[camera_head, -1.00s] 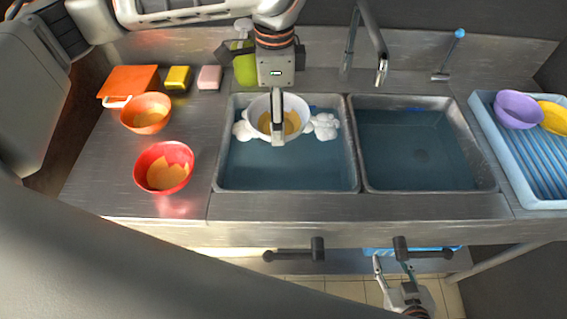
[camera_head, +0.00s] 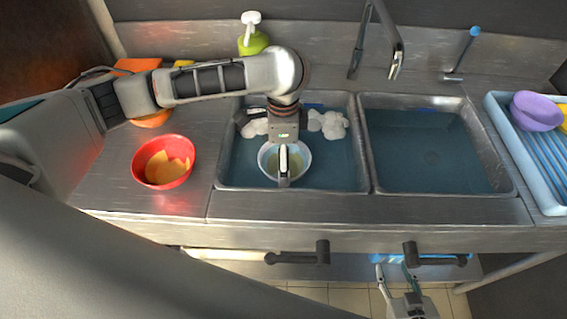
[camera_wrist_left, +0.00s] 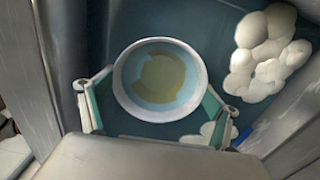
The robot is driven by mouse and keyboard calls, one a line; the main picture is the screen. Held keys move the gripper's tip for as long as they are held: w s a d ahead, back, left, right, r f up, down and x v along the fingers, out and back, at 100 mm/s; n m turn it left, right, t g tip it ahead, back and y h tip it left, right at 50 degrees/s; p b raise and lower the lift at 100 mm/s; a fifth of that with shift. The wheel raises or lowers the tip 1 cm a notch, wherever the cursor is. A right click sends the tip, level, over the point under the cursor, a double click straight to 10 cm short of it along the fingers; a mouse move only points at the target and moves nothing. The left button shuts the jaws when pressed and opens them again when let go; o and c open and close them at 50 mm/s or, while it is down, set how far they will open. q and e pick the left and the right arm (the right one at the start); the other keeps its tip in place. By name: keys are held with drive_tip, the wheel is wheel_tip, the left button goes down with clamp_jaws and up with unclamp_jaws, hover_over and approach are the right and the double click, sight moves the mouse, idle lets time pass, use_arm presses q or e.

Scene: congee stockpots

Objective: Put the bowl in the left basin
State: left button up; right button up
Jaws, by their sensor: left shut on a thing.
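The white bowl (camera_head: 270,160) with yellowish residue inside is over the left basin (camera_head: 228,170), near its front half. My left gripper (camera_head: 284,172) is shut on the bowl; its fingers lie at the bowl's sides in the left wrist view (camera_wrist_left: 152,108). The bowl (camera_wrist_left: 160,80) is upright and sits low. I cannot tell whether it touches the water. The left basin holds bluish water with white foam (camera_head: 328,123) at the back. My right gripper (camera_head: 395,274) is open and empty below the counter's front edge.
A red bowl (camera_head: 147,168) with orange residue stands on the left counter. The right basin (camera_head: 430,150) holds only water. A faucet (camera_head: 396,60) rises behind the basins. A blue rack (camera_head: 530,160) with a purple bowl (camera_head: 537,110) is at the right. A green soap bottle (camera_head: 253,42) stands behind.

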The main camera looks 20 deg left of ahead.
use_arm(q)
wheel_tip(320, 180, down, 3)
drive_tip(key=shift+r+b, duration=0.2)
drive_tip(key=shift+b, duration=0.1)
drive_tip(key=shift+r, duration=0.1)
drive_tip(key=o, duration=1)
drive_tip(key=shift+c, duration=0.2)
